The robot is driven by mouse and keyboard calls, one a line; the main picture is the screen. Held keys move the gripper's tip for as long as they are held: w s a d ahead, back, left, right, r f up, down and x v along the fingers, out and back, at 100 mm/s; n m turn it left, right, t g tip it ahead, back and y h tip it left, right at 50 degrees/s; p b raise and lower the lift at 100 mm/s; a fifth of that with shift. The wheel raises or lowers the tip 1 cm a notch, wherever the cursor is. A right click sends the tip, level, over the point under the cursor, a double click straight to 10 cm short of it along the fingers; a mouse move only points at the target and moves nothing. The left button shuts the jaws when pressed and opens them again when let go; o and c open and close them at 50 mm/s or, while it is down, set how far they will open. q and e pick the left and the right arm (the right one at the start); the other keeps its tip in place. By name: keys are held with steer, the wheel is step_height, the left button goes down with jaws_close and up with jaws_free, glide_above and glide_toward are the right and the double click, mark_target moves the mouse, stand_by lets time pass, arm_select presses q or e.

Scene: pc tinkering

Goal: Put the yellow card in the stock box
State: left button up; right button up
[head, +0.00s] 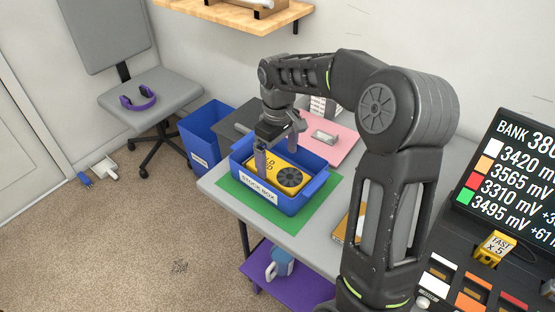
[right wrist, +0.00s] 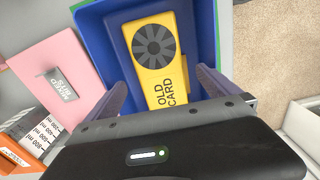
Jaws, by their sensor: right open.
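The yellow card (head: 284,176), with a dark round fan and the words "OLD CARD", lies inside the blue stock box (head: 262,203). The box stands on a green mat (head: 309,215) on the grey table. In the right wrist view the card (right wrist: 166,84) lies flat on the floor of the box (right wrist: 205,40). My right gripper (head: 278,153) is over the box, pointing down, with its fingers spread. In the right wrist view the gripper (right wrist: 160,90) has one finger on each side of the card's near end, apart from it. My left gripper is not in view.
A pink mat (head: 341,146) with a small grey tray lies behind the box. A blue bin (head: 207,132) stands on the floor beside the table. A display and a panel with coloured slots (head: 470,281) are at the right. A purple shelf (head: 300,287) is below.

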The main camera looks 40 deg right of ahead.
mark_target(278, 170)
steer(key=shift+r, duration=1.75)
